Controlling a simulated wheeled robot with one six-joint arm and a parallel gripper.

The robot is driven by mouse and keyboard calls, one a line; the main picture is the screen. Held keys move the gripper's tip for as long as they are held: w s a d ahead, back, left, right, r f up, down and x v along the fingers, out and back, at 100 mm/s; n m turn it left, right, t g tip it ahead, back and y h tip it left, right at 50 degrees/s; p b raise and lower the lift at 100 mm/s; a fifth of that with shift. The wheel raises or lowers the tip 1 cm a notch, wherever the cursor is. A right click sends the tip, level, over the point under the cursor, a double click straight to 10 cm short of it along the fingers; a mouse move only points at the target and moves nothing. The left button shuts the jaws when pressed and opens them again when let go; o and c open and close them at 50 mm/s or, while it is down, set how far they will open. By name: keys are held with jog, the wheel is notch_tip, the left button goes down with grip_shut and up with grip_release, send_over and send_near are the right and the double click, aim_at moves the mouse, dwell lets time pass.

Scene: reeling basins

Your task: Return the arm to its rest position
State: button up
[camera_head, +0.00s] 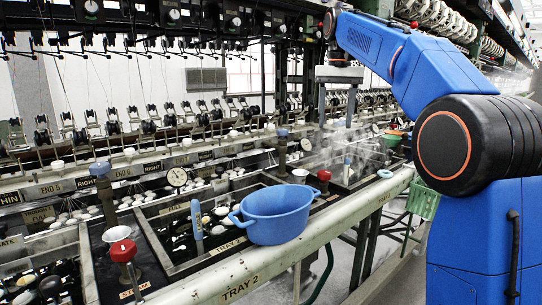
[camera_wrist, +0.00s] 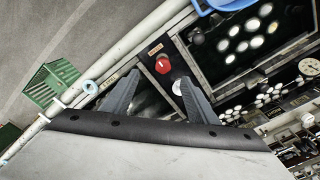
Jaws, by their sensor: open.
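My blue arm (camera_head: 425,75) is raised and bent at the right of the head view, reaching over the row of basins. My gripper (camera_head: 335,124) hangs from its far end, pointing down above the basins. In the wrist view the two grey fingers of my gripper (camera_wrist: 157,82) stand wide apart. The space between them is empty, with the basin edge and a red knob (camera_wrist: 162,65) seen beyond. I see no object held.
A blue tub (camera_head: 275,215) sits on the front rim by Tray 2, partly visible in the wrist view (camera_wrist: 232,4). A red-topped valve (camera_head: 122,252) stands at front left. A green crate (camera_head: 424,200) hangs beside the rail, over clear floor. Reeling machinery lines the back.

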jog(key=s+d+f+t, duration=0.1)
jog(key=s+f, duration=0.3)
jog(key=s, duration=0.3)
jog(key=s+d+f+n+t, duration=0.1)
jog(key=s+f, duration=0.3)
jog(key=s, duration=0.3)
jog(key=s+d+f, duration=0.2)
jog(key=s+f, duration=0.3)
jog(key=s, duration=0.2)
jog(key=s+d+f+t, duration=0.1)
jog(key=s+f+t, duration=0.1)
jog(key=s+f, duration=1.6)
notch_tip(320, 180, down, 4)
jog(key=shift+s+r+n, duration=0.1)
jog(key=shift+s+n, duration=0.05)
jog(key=shift+n, duration=0.25)
